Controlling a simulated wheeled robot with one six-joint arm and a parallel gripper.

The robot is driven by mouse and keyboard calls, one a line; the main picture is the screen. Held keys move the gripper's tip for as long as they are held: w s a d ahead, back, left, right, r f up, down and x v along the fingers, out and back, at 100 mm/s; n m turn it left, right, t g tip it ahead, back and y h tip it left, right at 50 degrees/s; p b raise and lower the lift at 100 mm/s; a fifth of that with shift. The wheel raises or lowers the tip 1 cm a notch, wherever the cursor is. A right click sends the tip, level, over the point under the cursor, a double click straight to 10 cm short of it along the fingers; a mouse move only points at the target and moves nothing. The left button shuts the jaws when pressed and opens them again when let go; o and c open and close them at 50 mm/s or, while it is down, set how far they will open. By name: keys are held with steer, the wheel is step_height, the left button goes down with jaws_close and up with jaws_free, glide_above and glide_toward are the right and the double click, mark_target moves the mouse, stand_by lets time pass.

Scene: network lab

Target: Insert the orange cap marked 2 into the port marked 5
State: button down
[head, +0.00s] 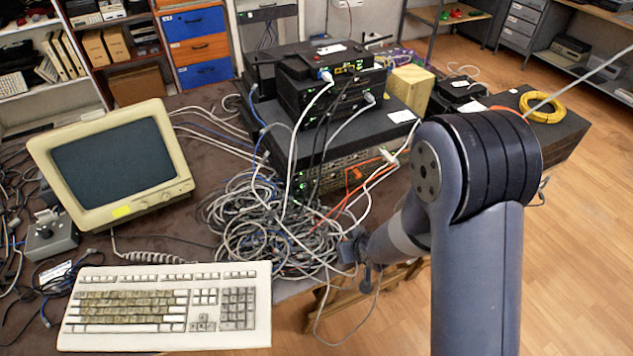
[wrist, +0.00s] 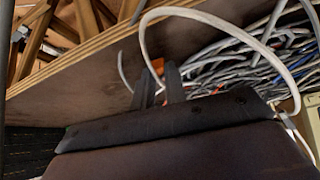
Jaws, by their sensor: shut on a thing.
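My gripper (wrist: 158,80) shows in the wrist view as two dark fingers close together. A small orange piece (wrist: 157,65), likely the orange cap, shows at the fingertips; its mark cannot be read. In the head view my gripper (head: 352,248) is low beside the tangled cables, its fingertips hard to make out. The rack unit (head: 335,172) with ports and green lights stands above and behind it. An orange piece (head: 354,175) shows at its front. I cannot read any port number, so the port marked 5 cannot be told.
A heap of grey and blue cables (head: 265,225) lies left of my gripper. A white cable (wrist: 215,20) loops close above the fingers in the wrist view. A wooden table edge (wrist: 110,45) runs nearby. A keyboard (head: 165,308) and monitor (head: 115,165) stand left.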

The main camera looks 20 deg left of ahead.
steer(key=shift+r+p, duration=2.15)
steer(key=shift+r, duration=0.25)
steer(key=c, duration=2.1)
jaws_free()
jaws_close()
